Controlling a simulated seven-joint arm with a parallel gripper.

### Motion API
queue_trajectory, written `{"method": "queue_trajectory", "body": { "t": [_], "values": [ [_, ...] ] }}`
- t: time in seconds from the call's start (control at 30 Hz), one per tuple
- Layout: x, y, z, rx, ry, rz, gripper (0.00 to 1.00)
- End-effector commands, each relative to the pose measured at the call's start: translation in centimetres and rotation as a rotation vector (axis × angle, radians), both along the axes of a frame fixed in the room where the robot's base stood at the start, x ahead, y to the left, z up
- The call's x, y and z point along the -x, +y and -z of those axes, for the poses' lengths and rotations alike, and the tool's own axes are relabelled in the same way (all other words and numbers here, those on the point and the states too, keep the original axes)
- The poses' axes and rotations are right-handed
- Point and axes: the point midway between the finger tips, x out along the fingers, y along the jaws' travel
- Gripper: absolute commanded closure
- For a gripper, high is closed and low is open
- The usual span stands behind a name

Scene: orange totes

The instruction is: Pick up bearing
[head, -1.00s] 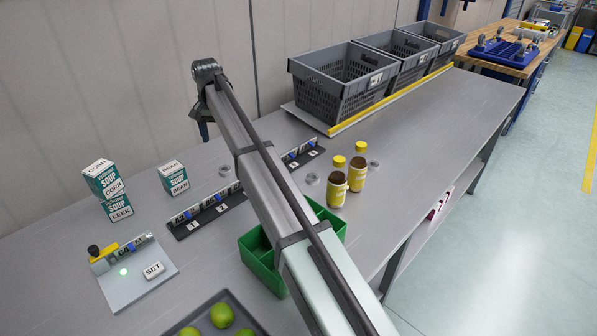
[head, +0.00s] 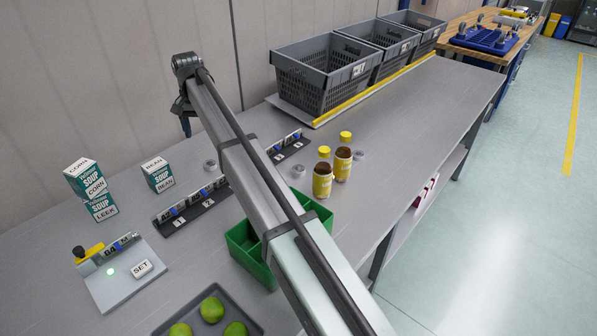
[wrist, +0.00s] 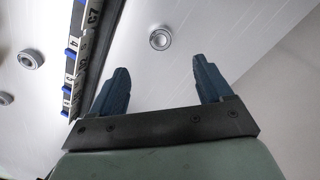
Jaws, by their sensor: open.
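Three small grey metal bearings lie flat on the grey bench in the head view: one (head: 210,165) behind the label rail, one (head: 298,171) left of the yellow-capped jars, and one (head: 358,155) right of them. The wrist view shows a bearing (wrist: 160,39) ahead of the fingertips, roughly centred between them, and another bearing (wrist: 30,59) left of the rail. A third ring is partly cut off at the left edge. My gripper (wrist: 160,72) has two dark blue fingers spread apart with nothing between them. In the head view my gripper (head: 186,125) hangs above the bench near the wall.
Label rails (head: 193,207) stand on the bench; one rail (wrist: 82,58) shows in the wrist view. Soup boxes (head: 158,175), two jars (head: 322,178), a green bin (head: 243,245), a lime tray (head: 166,330) and grey totes (head: 313,88) stand around. The right bench surface is clear.

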Motion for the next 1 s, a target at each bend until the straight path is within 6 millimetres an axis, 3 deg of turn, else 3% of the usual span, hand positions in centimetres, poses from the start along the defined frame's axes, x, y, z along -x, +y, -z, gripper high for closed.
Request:
{"method": "queue_trajectory", "body": {
  "t": [0.17, 0.27, 0.4, 0.57, 0.77, 1.0],
  "values": [
    [-0.4, -0.7, 0.0, 0.0, 0.0, 0.009, 0.21],
    [-1.5, -2.9, -0.1, 0.0, -0.001, 0.037, 0.21],
    [-3.8, -8.5, -0.9, -0.004, -0.01, 0.106, 0.21],
    [-4.6, -14.7, -1.5, -0.01, -0.021, 0.176, 0.21],
    [-4.2, -20.3, -2.0, -0.013, -0.032, 0.238, 0.21],
    [-1.9, -26.2, -2.3, -0.013, -0.038, 0.229, 0.21]
  ]
}}
